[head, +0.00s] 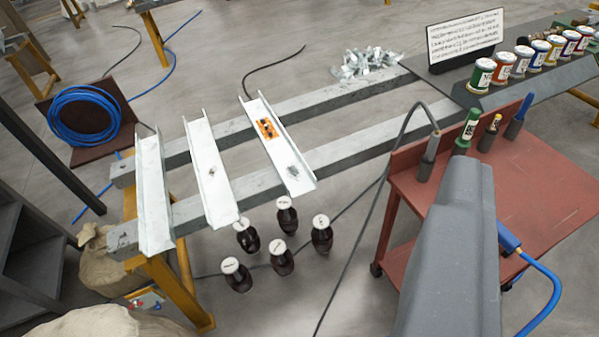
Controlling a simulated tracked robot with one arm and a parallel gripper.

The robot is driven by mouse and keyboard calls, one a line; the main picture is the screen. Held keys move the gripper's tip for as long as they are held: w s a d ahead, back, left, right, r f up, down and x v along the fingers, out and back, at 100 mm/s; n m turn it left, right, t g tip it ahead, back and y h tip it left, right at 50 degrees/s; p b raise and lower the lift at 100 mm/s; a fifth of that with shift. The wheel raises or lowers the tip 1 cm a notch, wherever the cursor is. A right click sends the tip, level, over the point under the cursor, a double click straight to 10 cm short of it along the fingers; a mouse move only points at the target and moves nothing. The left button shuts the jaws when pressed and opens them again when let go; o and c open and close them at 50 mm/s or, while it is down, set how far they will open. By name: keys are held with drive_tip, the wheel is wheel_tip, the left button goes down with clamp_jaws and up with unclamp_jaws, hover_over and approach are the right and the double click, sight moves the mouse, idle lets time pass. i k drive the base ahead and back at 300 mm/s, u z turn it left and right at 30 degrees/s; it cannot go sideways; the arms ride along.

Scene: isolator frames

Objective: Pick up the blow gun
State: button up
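A blue tool with a blue air hose (508,238), which looks like the blow gun, lies at the red cart, just right of my grey arm. My arm hides its left part, so I cannot see its nozzle or how it rests. The blue hose (552,285) runs from it down to the right. My arm fills the lower right of the head view. No gripper fingers show, so I cannot tell where my gripper is relative to the tool.
White channels (208,165) lie across two beams. Several dark jars (282,258) stand on the floor. A blue hose coil (84,115) is left.

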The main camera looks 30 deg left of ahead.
sight(429, 158)
drive_tip(key=u, duration=0.25)
drive_tip(key=i, duration=1.6)
drive_tip(key=z, duration=0.35)
